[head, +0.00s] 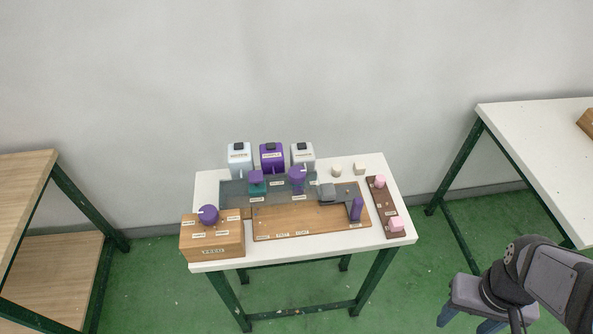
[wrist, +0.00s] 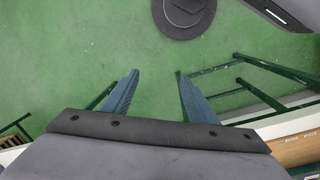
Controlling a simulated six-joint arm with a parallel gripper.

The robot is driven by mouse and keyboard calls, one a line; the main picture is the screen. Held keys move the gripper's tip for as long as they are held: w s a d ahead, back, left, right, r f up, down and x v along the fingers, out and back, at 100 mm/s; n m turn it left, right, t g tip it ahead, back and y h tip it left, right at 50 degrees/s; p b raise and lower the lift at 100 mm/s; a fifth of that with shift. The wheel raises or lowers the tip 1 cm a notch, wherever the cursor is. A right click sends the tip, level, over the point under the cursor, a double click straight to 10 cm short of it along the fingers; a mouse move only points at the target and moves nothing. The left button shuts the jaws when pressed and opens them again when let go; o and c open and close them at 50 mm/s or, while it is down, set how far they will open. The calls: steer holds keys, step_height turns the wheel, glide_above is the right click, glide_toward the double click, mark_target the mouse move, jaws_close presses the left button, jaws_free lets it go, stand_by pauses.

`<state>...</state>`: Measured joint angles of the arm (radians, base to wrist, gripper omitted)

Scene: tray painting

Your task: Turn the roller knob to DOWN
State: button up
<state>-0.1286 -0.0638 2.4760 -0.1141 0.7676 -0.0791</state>
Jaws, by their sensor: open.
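My gripper (wrist: 157,74) is open and empty in the wrist view, its two blue fingers spread over the green floor. A round purple knob (head: 208,215) with a white pointer mark sits on a wooden box (head: 222,245) at the table's front left. The labels are too small to read surely, so I cannot tell which is the roller knob.
Other tables stand at left and right. Green floor is clear between.

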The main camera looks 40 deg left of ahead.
mark_target(296, 172)
steer(key=w+a+r+n+t+h, duration=0.1)
steer(key=w+a+n+t+h, duration=0.15)
steer(key=w+a+n, duration=0.6)
steer(key=w+a+r+n+t+h, duration=0.2)
steer(key=w+a+n+t, duration=0.15)
steer(key=a+n, duration=0.9)
steer(key=s+a+r+n+t+y, duration=0.1)
steer(key=s+a+n+t, duration=0.1)
steer(key=a, duration=0.6)
steer(key=s+a+r+n+t+y+b, duration=0.1)
steer(key=s+a+n+t+y, duration=0.1)
steer(key=s+a+n, duration=0.3)
steer(key=s+a+r+n+t+y+b, duration=0.1)
steer(key=s+a+n+t+y, duration=0.1)
steer(key=a, duration=1.1)
steer(key=shift+s+r+n+t+y, duration=0.1)
steer(key=shift+s+n+t+y, duration=0.05)
steer(key=shift+s+n+t, duration=0.4)
steer(key=shift+s+r+n+t+y, duration=0.1)
steer(key=shift+s+n+t, duration=0.2)
steer(key=shift+n, duration=0.45)
steer(key=shift+w+d+f, duration=0.15)
steer(key=shift+w, duration=0.55)
steer(key=shift+p+x, duration=0.95)
steer(key=shift+x, duration=2.15)
steer(key=c, duration=1.1)
